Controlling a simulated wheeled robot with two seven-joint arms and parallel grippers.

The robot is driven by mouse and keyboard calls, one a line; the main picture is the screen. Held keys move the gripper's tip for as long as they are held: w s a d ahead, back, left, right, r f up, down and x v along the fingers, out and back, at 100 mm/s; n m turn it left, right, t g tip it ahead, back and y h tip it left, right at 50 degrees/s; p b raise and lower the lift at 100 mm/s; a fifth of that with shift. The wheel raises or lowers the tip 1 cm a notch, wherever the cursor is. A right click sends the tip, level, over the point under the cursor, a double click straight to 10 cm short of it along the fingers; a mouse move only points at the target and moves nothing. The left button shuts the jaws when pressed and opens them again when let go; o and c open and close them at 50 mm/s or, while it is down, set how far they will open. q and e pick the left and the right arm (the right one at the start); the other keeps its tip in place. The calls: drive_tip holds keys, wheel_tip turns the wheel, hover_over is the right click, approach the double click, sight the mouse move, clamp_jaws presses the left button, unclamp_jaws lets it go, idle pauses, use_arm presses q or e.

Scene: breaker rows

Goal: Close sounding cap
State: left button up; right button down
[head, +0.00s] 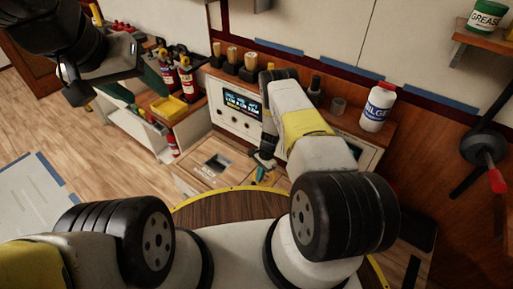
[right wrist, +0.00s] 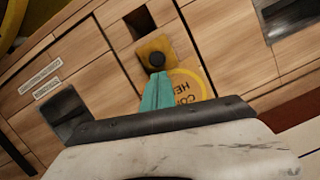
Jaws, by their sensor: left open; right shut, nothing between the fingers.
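In the right wrist view a yellow-brass plate with a round black knob (right wrist: 156,59) sits on the wood-panelled top, beside a small dark square opening (right wrist: 141,21). It looks like the sounding cap; I cannot tell if it is fully seated. A teal tapered piece (right wrist: 160,92) reaches from my gripper's edge to just below the knob; it also shows in the head view (head: 261,174). My right gripper (head: 264,160) is shut and empty, low over the panelled top; its fingertips are partly hidden. My left gripper (head: 98,88) is open and empty, raised at upper left.
A yellow round label (right wrist: 190,84) lies beside the plate. A console with a lit display (head: 242,103) stands behind. A white bottle (head: 378,107) and wooden-handled items (head: 232,58) stand on the shelf.

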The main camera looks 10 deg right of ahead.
drive_tip(key=shift+s+a+f, duration=0.1)
drive_tip(key=shift+a+f, duration=0.05)
drive_tip(key=shift+f, duration=0.45)
